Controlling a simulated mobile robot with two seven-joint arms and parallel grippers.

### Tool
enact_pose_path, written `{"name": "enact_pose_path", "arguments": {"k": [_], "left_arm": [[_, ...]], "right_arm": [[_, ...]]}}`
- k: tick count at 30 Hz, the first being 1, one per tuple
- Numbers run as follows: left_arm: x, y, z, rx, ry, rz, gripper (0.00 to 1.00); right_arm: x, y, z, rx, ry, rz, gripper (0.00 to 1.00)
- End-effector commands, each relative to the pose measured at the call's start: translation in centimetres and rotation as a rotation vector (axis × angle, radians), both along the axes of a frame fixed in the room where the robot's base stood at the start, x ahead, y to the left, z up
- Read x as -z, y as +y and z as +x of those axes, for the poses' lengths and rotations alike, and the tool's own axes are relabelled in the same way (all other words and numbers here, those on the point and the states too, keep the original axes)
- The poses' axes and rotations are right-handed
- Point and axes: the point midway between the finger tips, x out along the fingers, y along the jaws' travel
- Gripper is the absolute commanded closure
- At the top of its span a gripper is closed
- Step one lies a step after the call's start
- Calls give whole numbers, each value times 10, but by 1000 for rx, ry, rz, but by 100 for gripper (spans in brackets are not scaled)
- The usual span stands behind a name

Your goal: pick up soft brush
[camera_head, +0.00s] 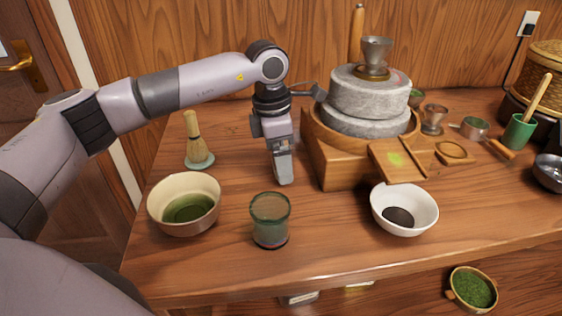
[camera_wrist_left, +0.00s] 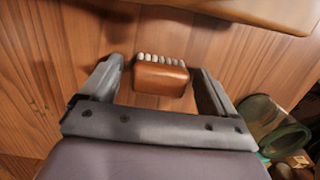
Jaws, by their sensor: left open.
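The soft brush (camera_wrist_left: 161,77), with a reddish-brown block handle and a row of white bristle tufts, shows in the left wrist view. It lies on the wooden table between the two spread fingers of my left gripper (camera_wrist_left: 160,70), with a gap on each side. In the head view my left gripper (camera_head: 285,174) points down at the table, left of the stone mill, and the brush cannot be made out there. My left gripper is open and holds nothing. My right gripper is in neither view.
A stone mill (camera_head: 368,95) on a wooden base (camera_head: 330,165) stands close right of my left gripper. A green glass (camera_head: 270,222) is in front, with a bowl of green tea (camera_head: 165,218) and a whisk (camera_head: 195,140) to the left. A white bowl (camera_head: 420,220) stands right.

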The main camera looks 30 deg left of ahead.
Motion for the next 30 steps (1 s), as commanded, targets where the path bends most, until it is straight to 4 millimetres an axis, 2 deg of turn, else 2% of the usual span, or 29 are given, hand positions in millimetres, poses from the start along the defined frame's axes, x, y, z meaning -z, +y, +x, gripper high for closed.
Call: {"name": "enact_pose_path", "arguments": {"k": [6,7,9,12,23,26,30], "left_arm": [[2,0,0,1,0,0,11],[2,0,0,1,0,0,14],[1,0,0,1,0,0,37],[1,0,0,1,0,0,66],[-2,0,1,1,-1,0,66],[-10,0,1,1,-2,0,66],[-30,-1,1,2,-4,0,66]], "right_arm": [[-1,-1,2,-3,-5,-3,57],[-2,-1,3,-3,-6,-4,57],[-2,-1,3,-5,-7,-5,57],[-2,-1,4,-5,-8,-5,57],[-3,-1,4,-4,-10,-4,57],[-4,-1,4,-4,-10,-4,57],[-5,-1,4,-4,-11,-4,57]]}}
